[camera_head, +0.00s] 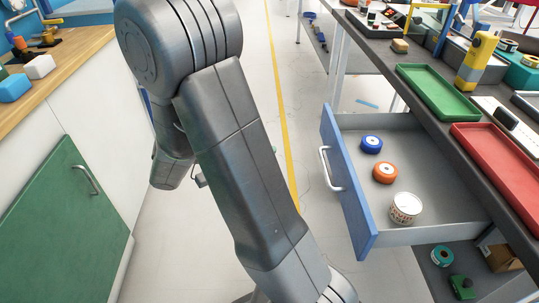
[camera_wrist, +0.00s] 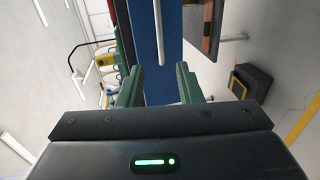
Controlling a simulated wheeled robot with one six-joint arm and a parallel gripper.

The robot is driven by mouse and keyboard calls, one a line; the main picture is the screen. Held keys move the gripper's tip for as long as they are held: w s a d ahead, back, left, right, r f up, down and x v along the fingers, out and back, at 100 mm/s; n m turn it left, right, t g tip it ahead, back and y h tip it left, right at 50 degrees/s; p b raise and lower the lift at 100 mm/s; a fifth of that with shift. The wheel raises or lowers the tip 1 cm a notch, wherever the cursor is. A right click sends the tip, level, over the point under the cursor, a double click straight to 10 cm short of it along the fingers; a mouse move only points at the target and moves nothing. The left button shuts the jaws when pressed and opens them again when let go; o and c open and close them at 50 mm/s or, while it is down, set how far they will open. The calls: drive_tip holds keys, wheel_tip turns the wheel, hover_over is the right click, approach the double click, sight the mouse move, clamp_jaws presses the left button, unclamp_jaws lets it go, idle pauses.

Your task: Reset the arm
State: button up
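My arm (camera_head: 240,150) is folded in front of the head camera and rises across the middle of that view. It hides most of my gripper there. In the wrist view my gripper (camera_wrist: 159,70) has its two green fingers spread apart, with nothing held between them. A blue panel with a silver bar handle (camera_wrist: 159,30) shows beyond the fingertips, and the bar's end appears between them in the picture. I cannot tell how far off it is. The head view shows an open drawer (camera_head: 345,185) with a blue front, standing to the right of my arm, apart from it.
A green tray (camera_head: 437,90) and a red tray (camera_head: 497,155) lie on the right bench. A green-doored cabinet (camera_head: 65,220) stands left. Floor is clear around the yellow line (camera_head: 281,95).

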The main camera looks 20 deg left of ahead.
drive_tip(key=shift+d, duration=0.1)
drive_tip(key=b+x, duration=0.3)
drive_tip(key=x, duration=1)
drive_tip(key=shift+d, duration=0.4)
drive_tip(key=shift+w, duration=0.15)
